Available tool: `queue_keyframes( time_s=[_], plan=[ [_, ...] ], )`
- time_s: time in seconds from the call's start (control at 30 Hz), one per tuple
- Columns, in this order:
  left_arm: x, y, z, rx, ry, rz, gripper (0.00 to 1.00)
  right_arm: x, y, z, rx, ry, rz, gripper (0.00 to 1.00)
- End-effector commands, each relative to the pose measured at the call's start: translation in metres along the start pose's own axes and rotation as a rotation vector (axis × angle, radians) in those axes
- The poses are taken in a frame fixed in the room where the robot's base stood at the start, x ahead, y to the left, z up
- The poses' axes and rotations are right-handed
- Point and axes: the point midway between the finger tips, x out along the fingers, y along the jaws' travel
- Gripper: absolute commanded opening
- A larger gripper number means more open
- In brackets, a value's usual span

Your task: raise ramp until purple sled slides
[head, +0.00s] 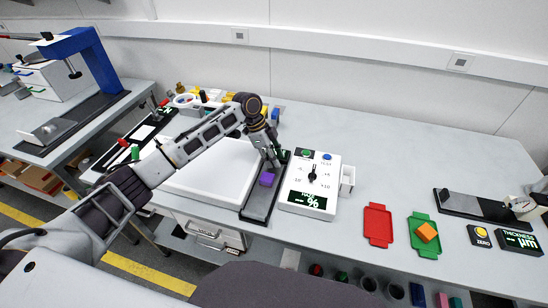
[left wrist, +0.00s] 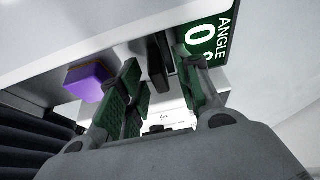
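The purple sled (head: 267,178) sits on the dark, narrow ramp (head: 256,207), toward its far end. The ramp looks flat or nearly so. My left gripper (head: 276,160) is over the ramp's far end, just beyond the sled. In the left wrist view, the gripper's green-padded fingers (left wrist: 160,82) stand apart with a dark upright piece (left wrist: 159,66) between them; I cannot tell whether they touch it. The sled (left wrist: 88,80) is left of the fingers. My right gripper is not seen.
A white panel (head: 215,168) lies left of the ramp. A red tray (head: 378,225) and a green tray (head: 424,232) with an orange block (head: 427,232) lie to the right. A thickness gauge (head: 470,207) stands farther right. The back right of the table is clear.

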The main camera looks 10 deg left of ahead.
Motion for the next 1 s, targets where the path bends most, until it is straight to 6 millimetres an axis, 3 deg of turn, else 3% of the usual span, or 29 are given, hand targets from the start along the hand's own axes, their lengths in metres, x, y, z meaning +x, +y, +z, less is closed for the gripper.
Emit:
queue_keyframes(
  time_s=[0.3,0.6,1.0],
  plan=[
    [0.002,0.0,0.0,0.0,0.0,-0.001,0.34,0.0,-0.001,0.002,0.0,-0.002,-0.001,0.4],
    [0.002,0.0,0.0,0.0,0.0,-0.001,0.0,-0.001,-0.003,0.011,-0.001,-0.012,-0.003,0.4],
    [-0.001,0.0,-0.001,0.004,0.0,-0.009,0.0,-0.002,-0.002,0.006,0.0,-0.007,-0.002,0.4]
  ],
)
